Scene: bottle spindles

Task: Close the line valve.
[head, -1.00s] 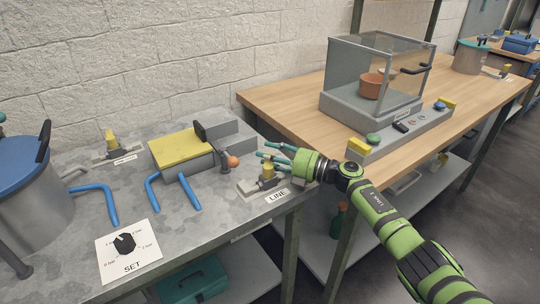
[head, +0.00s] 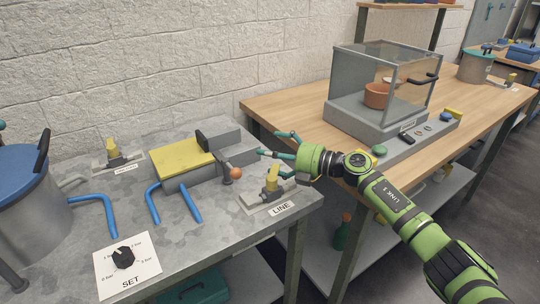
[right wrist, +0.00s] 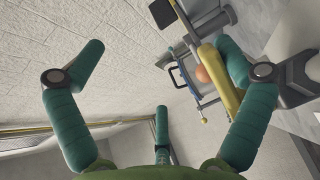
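The line valve (head: 265,197) sits at the right front of the metal bench, behind its LINE label (head: 282,208). Its yellow handle (head: 273,177) stands up from the grey body. My right gripper (head: 268,144) is over and just behind the valve, its teal fingers spread apart. In the right wrist view, the yellow handle (right wrist: 229,84) lies along the inner side of the right-hand finger; I cannot tell whether they touch. The opposite finger is well away from it, so nothing is gripped. My left gripper is not in view.
A grey fixture with a yellow top (head: 181,163) and an orange ball (head: 235,173) stands left of the valve. Blue handles, a SET dial (head: 124,256) and a pot (head: 30,200) are further left. A glass-sided case (head: 380,85) stands on the wooden table.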

